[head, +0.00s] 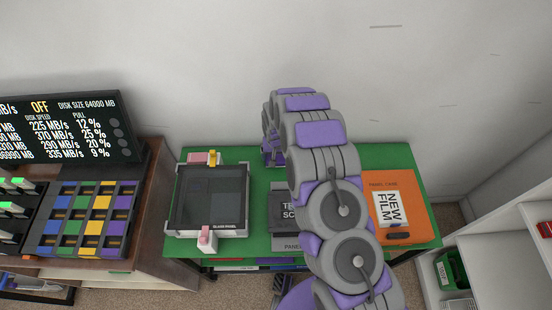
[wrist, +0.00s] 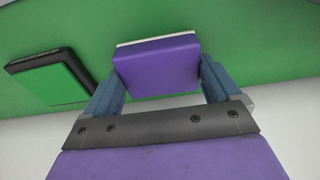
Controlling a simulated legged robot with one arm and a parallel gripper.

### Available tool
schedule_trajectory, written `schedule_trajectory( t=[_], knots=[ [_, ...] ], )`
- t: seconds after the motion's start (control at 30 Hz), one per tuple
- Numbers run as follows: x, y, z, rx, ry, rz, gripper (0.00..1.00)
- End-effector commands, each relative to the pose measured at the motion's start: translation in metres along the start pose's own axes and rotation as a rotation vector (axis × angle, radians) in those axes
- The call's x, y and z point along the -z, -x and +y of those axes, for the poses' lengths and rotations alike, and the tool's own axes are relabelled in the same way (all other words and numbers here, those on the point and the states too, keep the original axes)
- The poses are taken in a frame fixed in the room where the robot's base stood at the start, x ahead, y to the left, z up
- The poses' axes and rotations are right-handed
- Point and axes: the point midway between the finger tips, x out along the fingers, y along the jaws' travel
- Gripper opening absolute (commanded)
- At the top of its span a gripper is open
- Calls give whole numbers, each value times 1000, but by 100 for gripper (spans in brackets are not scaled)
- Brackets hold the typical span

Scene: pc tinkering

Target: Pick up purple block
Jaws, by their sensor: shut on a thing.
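The purple block (wrist: 157,68) shows in the wrist view, with a pale layer along its far edge. My gripper (wrist: 158,84) is shut on it, one blue-grey finger at each side. The green table surface shows behind the block; I cannot tell whether the block touches it. In the head view my grey and purple arm reaches over the green table (head: 260,195), and the arm hides the block there. My gripper is mostly hidden behind the arm links in that view.
A glass panel device (head: 210,198) stands on the table's left, an orange panel case (head: 405,235) on its right. A black-framed green item (wrist: 50,80) lies left of the block. A rack of coloured blocks (head: 85,220) and a screen (head: 65,128) stand far left; white shelves (head: 500,220) stand right.

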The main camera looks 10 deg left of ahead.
Motion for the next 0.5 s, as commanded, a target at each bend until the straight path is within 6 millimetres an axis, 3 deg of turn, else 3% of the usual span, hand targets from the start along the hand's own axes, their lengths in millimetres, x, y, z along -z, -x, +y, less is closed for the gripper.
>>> schedule_trajectory(
  t=[0.17, 0.5],
  knots=[
    [0, 0, -1, -1, 1, 0, 56],
    [2, 7, -1, 0, 0, 2, 56]
  ],
)
